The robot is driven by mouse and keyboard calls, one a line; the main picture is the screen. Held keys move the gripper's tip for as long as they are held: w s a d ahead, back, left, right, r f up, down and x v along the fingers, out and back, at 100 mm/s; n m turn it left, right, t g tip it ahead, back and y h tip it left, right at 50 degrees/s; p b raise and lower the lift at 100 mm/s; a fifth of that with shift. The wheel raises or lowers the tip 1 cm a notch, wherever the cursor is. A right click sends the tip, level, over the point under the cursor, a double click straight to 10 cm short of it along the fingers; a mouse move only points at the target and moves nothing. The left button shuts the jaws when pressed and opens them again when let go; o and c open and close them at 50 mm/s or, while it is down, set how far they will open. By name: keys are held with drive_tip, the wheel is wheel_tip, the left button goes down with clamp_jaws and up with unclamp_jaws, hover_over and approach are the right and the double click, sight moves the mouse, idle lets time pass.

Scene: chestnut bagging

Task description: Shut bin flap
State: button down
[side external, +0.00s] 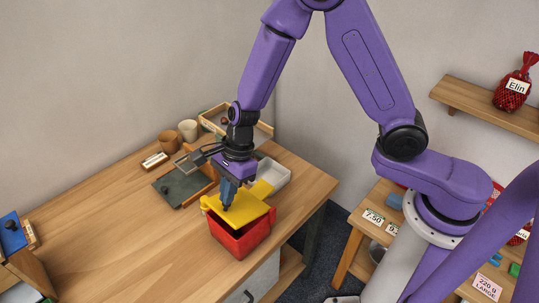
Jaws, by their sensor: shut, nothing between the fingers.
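The bin is a red box (241,241) near the right part of the wooden table. Its yellow flap (245,211) is tilted, with a dark gap between its front edge and the red rim. My gripper (226,206) is shut and empty, pointing down at the flap's left part. Its fingertips are at or just above the flap; I cannot tell if they touch it.
Two cups (188,130) and a wooden tray (213,117) stand at the back. The table's left middle (115,235) is clear.

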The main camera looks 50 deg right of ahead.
sight(220, 214)
drive_tip(key=shift+a+f, duration=1.35)
drive_tip(key=shift+f, duration=0.3)
drive_tip(key=shift+s+a+f, duration=0.1)
drive_tip(key=shift+f, duration=0.05)
drive_tip(key=shift+a+r, duration=0.15)
drive_tip(key=shift+r, duration=0.15)
wheel_tip(220, 214, up, 14)
drive_tip(key=shift+s+a+f, duration=0.2)
drive_tip(key=shift+a, duration=0.25)
drive_tip(key=s+d+r+n+h, duration=0.1)
drive_tip(key=s+d+r+n, duration=0.1)
drive_tip(key=s+d+n, duration=0.9)
drive_tip(key=s+d+r+n+h, duration=0.1)
drive_tip(key=s+d+n+h, duration=0.1)
drive_tip(key=s+d+n, duration=0.9)
drive_tip(key=n, duration=0.8)
drive_tip(key=shift+s+d+r+n, duration=0.2)
drive_tip(key=shift+r+n, duration=0.1)
drive_tip(key=shift+r, duration=0.1)
